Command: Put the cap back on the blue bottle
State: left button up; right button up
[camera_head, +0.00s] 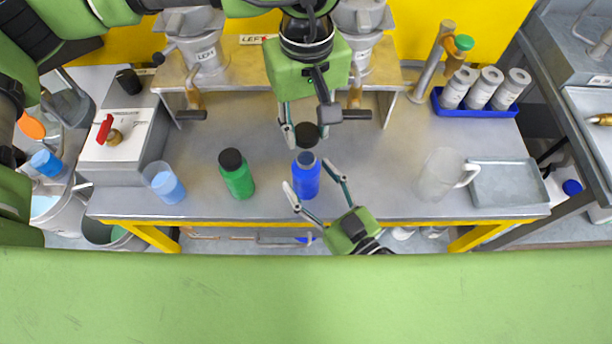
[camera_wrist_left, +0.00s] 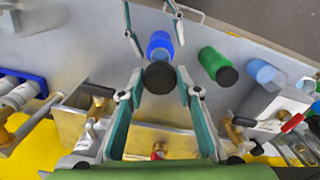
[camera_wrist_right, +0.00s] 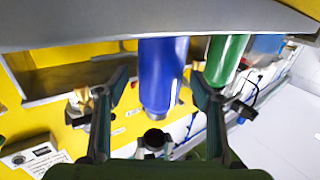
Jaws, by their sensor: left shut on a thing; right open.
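The blue bottle (camera_head: 306,180) stands upright on the metal table, with its neck bare. My left gripper (camera_head: 306,133) is shut on a black cap (camera_head: 307,141), just behind the bottle's top in the head view. In the left wrist view the cap (camera_wrist_left: 160,77) sits between the fingertips and overlaps the near side of the blue bottle (camera_wrist_left: 160,45). My right gripper (camera_head: 309,176) is open, with its fingers on either side of the bottle. The right wrist view shows gaps between these fingers and the blue bottle (camera_wrist_right: 162,72).
A green bottle (camera_head: 237,175) with a black cap stands left of the blue one. Further left is a cup of blue liquid (camera_head: 165,184). At right are a clear pitcher (camera_head: 438,175), a grey tray (camera_head: 503,184) and a blue rack (camera_head: 480,108). A metal stand (camera_head: 240,63) is behind.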

jog(key=shift+x, duration=1.05)
jog(key=c, duration=1.7)
pick_arm(q)
send_over(307, 154)
jog(key=s, duration=0.2)
jog(key=shift+f, duration=2.5)
pick_arm(e)
jog(key=shift+c, duration=0.2)
pick_arm(q)
jog(key=shift+f, duration=0.9)
jog(key=shift+f, duration=0.55)
pick_arm(e)
grip_shut()
